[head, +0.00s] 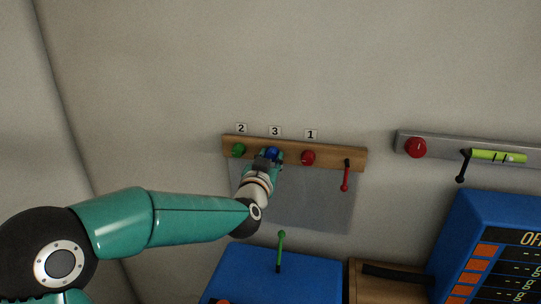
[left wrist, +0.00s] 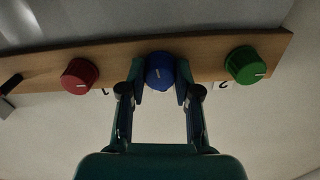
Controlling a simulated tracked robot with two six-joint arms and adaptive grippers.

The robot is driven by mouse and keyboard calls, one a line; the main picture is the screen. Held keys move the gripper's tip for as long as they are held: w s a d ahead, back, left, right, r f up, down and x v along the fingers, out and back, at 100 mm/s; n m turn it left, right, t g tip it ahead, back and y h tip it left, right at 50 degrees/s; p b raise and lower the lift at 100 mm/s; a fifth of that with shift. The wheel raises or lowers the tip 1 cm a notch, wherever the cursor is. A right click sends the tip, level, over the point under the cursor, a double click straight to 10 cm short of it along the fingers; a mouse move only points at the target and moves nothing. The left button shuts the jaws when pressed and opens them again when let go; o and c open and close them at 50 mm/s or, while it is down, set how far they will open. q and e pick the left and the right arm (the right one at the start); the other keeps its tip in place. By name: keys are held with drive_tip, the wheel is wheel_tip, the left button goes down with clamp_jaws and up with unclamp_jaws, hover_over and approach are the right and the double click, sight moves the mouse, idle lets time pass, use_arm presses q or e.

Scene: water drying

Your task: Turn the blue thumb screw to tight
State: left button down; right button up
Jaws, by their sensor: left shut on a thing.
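The blue thumb screw (head: 271,152) is on a wooden rail (head: 329,155) on the wall, under the label 3. In the left wrist view the blue thumb screw (left wrist: 160,72) sits between the fingers of my left gripper (left wrist: 161,88), with a pale line on its face. My left gripper (head: 268,160) is shut on it in the head view and covers part of it. A green knob (head: 238,150) is to its left under label 2, and a red knob (head: 308,157) to its right under label 1. My right gripper is not in view.
A red lever (head: 345,176) hangs at the rail's right end. A grey rail (head: 442,149) farther right carries a red knob (head: 415,147), a black lever and a yellow-green level. Blue boxes (head: 300,275) stand below, one with a green lever (head: 280,250).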

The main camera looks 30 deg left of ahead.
use_arm(q)
drive_tip(key=m+p, duration=0.2)
drive_tip(key=m, duration=0.4)
drive_tip(key=m+p, duration=0.2)
drive_tip(key=m, duration=0.5)
drive_tip(key=m+p, duration=0.1)
drive_tip(key=m, duration=0.5)
drive_tip(key=shift+f+p, duration=0.35)
drive_tip(key=shift+p, duration=0.05)
drive_tip(key=shift+m, duration=0.4)
drive_tip(key=c, duration=0.9)
unclamp_jaws()
drive_tip(key=shift+o, duration=0.4)
drive_tip(key=shift+a+r, duration=0.1)
drive_tip(key=shift+r, duration=0.1)
drive_tip(key=shift+s+r, duration=0.1)
